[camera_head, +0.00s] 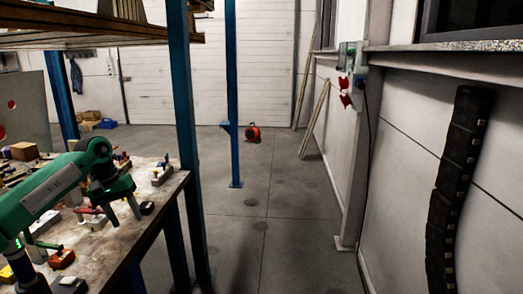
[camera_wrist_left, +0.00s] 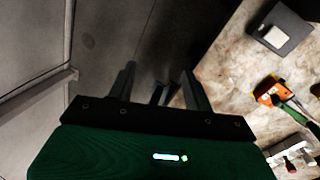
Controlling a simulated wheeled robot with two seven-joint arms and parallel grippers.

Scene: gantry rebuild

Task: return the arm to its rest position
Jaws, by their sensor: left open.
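My green left arm (camera_head: 58,188) comes in from the left over the workbench. Its left gripper (camera_head: 124,211) points down near the right edge of the bench, with its two fingers apart and nothing between them. The left wrist view also shows the gripper (camera_wrist_left: 158,82), with its fingers spread over the grey floor just past the bench edge. My right gripper is not in view.
The workbench (camera_head: 150,224) holds several tools and small parts, among them an orange part (camera_head: 62,259) and a small black block (camera_head: 147,208). A blue post (camera_head: 184,110) stands beside the bench. The floor (camera_head: 285,215) to the right is open.

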